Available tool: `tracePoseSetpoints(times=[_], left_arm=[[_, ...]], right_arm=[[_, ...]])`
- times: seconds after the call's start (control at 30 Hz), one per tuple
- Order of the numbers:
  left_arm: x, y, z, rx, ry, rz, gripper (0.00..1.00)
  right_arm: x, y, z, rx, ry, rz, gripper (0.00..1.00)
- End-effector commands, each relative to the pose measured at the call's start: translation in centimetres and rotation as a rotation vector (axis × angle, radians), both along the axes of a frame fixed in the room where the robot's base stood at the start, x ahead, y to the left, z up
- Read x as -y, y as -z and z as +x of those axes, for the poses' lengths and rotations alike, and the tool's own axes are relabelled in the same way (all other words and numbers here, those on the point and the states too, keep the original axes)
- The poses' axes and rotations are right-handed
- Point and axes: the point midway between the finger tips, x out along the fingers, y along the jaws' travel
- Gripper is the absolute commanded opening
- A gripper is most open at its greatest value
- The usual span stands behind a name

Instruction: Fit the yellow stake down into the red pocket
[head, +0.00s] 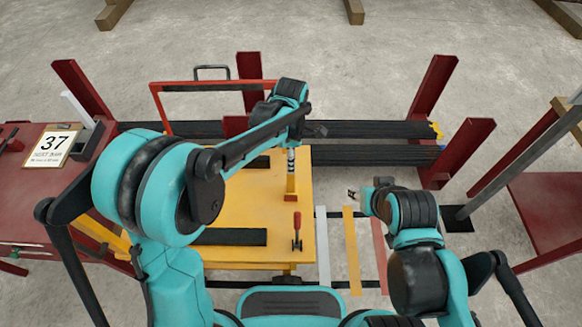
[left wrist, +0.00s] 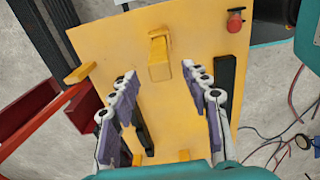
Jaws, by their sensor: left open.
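The yellow stake (head: 291,184) stands on the yellow cart top (head: 225,200); in the left wrist view its squared end (left wrist: 160,58) lies between and just beyond my fingertips. My left gripper (left wrist: 160,73) is open, its purple pads apart on either side and not touching the stake. In the head view the left gripper (head: 291,160) shows only partly, just above the stake. A dark red box (head: 235,126), probably the red pocket, is past the cart's far edge; a red box (left wrist: 86,108) also shows in the wrist view. My right gripper (head: 353,193) is small, its jaws unclear.
A red-handled clamp (head: 297,230) stands on the cart's near right corner. A red tube frame (head: 205,87) rises behind the cart. Black bars (head: 365,130) lie between red posts (head: 433,87). A red table with a "37" sign (head: 55,146) is at left.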

Motion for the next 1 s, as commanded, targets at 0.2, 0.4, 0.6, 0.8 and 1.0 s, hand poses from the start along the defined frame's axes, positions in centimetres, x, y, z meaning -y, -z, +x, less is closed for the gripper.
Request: tracePoseSetpoints(times=[0.2, 0.4, 0.6, 0.8, 1.0], left_arm=[[0.0, -3.2, 0.0, 0.000, 0.000, 0.000, 0.47], [0.0, -3.9, 0.0, 0.000, 0.000, 0.000, 0.47], [0.0, -3.9, 0.0, 0.000, 0.000, 0.000, 0.47], [0.0, -3.9, 0.0, 0.000, 0.000, 0.000, 0.47], [-1.2, -4.9, -0.6, 0.026, 0.065, -0.008, 0.47]], right_arm=[[0.0, 0.0, 0.0, 0.000, 0.000, 0.000, 0.40], [0.0, 0.0, 0.0, 0.000, 0.000, 0.000, 0.40], [0.0, 0.0, 0.0, 0.000, 0.000, 0.000, 0.40], [0.0, 0.0, 0.0, 0.000, 0.000, 0.000, 0.40], [0.0, 0.0, 0.0, 0.000, 0.000, 0.000, 0.40]])
